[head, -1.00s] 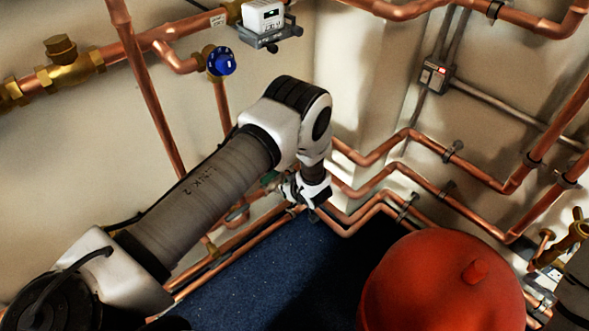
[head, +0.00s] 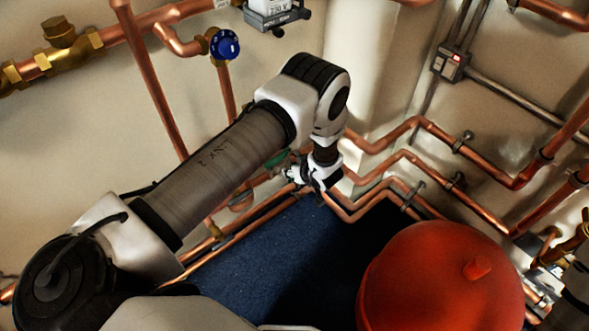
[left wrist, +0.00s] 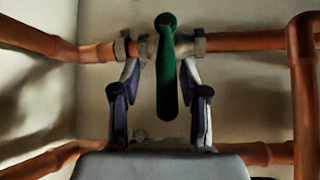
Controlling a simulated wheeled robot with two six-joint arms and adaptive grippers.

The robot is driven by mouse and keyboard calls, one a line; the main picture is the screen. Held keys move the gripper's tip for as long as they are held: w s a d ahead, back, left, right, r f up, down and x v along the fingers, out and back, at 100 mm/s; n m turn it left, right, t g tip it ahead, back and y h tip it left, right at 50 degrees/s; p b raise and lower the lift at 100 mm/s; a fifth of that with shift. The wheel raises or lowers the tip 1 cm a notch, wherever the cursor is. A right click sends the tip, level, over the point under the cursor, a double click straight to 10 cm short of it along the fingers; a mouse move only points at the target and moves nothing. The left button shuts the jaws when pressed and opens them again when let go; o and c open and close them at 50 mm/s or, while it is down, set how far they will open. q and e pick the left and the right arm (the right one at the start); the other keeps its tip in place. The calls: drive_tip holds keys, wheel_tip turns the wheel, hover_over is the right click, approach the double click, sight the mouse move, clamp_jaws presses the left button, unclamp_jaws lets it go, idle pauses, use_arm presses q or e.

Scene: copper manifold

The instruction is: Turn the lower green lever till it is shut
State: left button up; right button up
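The green lever (left wrist: 167,75) hangs down across a horizontal copper pipe in the left wrist view, with its top on a metal valve body. My left gripper (left wrist: 160,88) is open, with one finger on each side of the lever and a visible gap on both sides. In the head view a small green patch (head: 278,161) shows beside my left gripper (head: 297,178), mostly hidden by my arm. I cannot tell from there which way the lever points. My right gripper is not in view.
A red tank (head: 440,285) stands at the front right on the dark blue floor (head: 262,250). Copper pipes (head: 415,160) run along both walls around my left arm. A blue knob (head: 225,44) sits on the left wall, and a grey box (head: 450,62) on the right wall.

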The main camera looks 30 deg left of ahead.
use_arm(q)
drive_tip(key=v, duration=1.2)
